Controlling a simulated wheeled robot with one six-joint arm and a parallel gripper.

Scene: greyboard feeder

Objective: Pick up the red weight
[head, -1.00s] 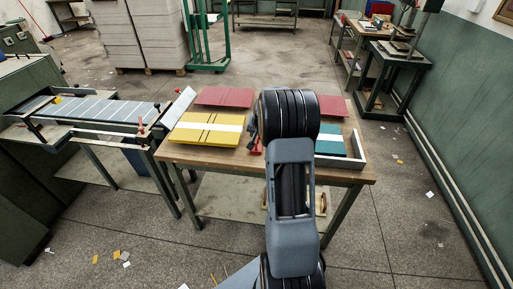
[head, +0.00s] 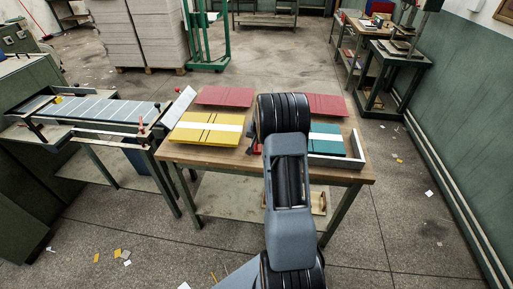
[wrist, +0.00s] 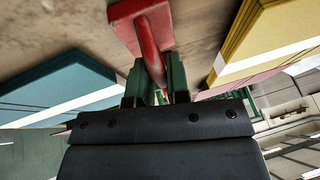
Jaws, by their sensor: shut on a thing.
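The red weight (wrist: 127,12) shows at the top of the wrist view, with a flat base and a red bar-shaped handle. My gripper (wrist: 156,82) is shut on that handle, one finger on each side of it. The base is over the brown table top; I cannot tell whether it touches it. In the head view my arm hides most of the weight and the fingers.
The wooden table (head: 215,160) bears a yellow stack (head: 204,131) on the left, a teal stack (head: 326,140) on the right and red boards (head: 224,96) at the back. A grey raised edge (head: 350,150) borders the right side. A feeder table (head: 95,115) stands left.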

